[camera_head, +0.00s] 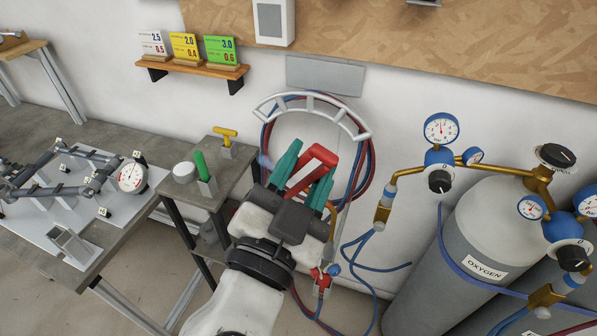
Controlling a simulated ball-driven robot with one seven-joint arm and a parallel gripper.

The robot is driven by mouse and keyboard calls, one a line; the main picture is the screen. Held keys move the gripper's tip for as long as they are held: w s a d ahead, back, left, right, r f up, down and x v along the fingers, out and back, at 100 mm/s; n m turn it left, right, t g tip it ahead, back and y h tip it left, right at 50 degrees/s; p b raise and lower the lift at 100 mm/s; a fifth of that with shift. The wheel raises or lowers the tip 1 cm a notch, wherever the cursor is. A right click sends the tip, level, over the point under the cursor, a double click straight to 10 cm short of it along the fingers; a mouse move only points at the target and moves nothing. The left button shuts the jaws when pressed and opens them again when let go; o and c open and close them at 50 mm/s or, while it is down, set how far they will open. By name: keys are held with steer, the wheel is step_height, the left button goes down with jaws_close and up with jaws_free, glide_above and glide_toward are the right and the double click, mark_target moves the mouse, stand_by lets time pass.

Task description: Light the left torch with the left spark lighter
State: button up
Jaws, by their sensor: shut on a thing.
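My gripper (306,168), with teal fingers, is shut on a red, bent-frame tool that looks like the spark lighter (322,155). The lighter is held up in front of the white wall, above the right side of the small stand. A torch (321,279) with red and blue valve knobs hangs low, just right of my wrist. A curved brass tube (332,220), seemingly part of it, shows beside my gripper. The rest of the torch is hidden behind my gripper and arm. I cannot see any flame.
The small stand (225,180) bears a yellow-handled tool (225,133), a green-handled tool (201,165) and a white round container (184,172). Red and blue hoses (368,165) hang on a wall rack (318,97). An oxygen cylinder (490,225) with gauges stands right. A jig bench (125,225) stands left.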

steer(key=shift+w+d+f+b, duration=0.15)
steer(key=shift+w+d+b, duration=0.05)
steer(key=shift+w+b, duration=0.3)
steer(key=shift+f+b+x, duration=0.15)
steer(key=shift+b+x, duration=0.3)
steer(key=shift+x, duration=0.3)
steer(key=shift+f+b+x, duration=0.2)
steer(key=shift+b+x, duration=0.2)
steer(key=shift+x, duration=0.35)
steer(key=shift+w+r, duration=0.15)
steer(key=shift+o, duration=1.4)
steer(key=shift+c, duration=1)
